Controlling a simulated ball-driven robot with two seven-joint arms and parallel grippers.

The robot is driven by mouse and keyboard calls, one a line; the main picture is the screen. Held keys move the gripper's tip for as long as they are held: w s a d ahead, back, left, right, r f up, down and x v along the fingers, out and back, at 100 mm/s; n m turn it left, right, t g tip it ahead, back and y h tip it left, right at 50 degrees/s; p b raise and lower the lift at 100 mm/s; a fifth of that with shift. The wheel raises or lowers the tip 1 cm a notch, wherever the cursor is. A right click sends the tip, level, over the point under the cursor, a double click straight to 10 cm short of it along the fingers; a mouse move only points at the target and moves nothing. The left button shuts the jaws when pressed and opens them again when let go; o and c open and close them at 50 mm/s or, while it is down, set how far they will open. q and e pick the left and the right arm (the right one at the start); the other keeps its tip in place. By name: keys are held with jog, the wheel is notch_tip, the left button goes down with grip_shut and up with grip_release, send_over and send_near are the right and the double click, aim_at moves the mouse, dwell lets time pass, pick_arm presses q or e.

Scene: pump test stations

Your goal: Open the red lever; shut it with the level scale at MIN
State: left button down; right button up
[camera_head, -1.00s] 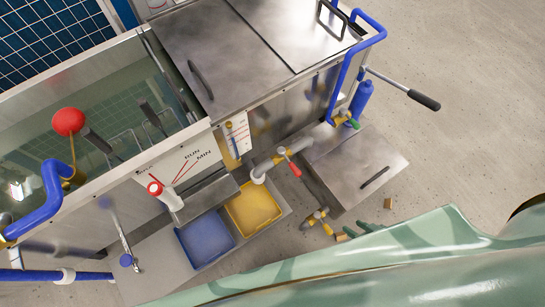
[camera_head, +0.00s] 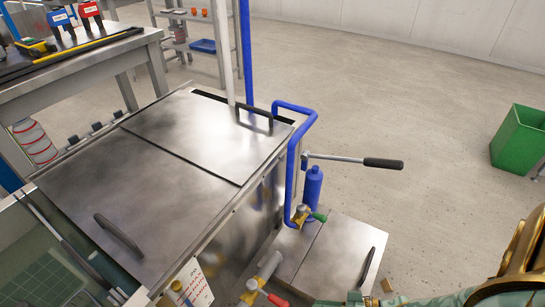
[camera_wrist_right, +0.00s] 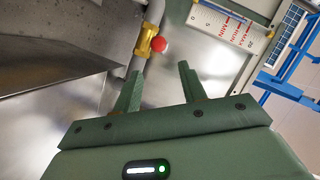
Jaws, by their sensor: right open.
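The red lever (camera_head: 277,300) sits on a pipe valve at the bottom edge of the head view, partly cut off. In the right wrist view a round red end (camera_wrist_right: 158,44) shows beside a brass valve body (camera_wrist_right: 145,40) on a grey pipe. The white level scale (camera_wrist_right: 232,27) with red MAX, RUN and MIN marks is at the upper right there; its level cannot be read. The scale also shows in the head view (camera_head: 193,283). My right gripper (camera_wrist_right: 160,72) is open and empty, its fingertips just below the red end in the picture. My left gripper is not in view.
A steel-lidded tank (camera_head: 165,165) fills the left and middle of the head view. A green bin (camera_head: 518,140) is far right. Floor between is clear.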

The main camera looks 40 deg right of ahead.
aim_at(277, 300)
jog(key=b+x, duration=0.3)
jog(key=x, duration=0.8)
jog(key=shift+w+a+f, duration=0.2)
jog(key=shift+w, duration=0.05)
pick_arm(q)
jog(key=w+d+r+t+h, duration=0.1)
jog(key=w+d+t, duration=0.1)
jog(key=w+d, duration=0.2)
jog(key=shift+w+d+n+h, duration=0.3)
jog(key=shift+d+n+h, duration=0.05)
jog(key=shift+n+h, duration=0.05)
pick_arm(e)
jog(key=shift+w+a, duration=0.35)
jog(key=shift+w, duration=0.15)
grip_shut()
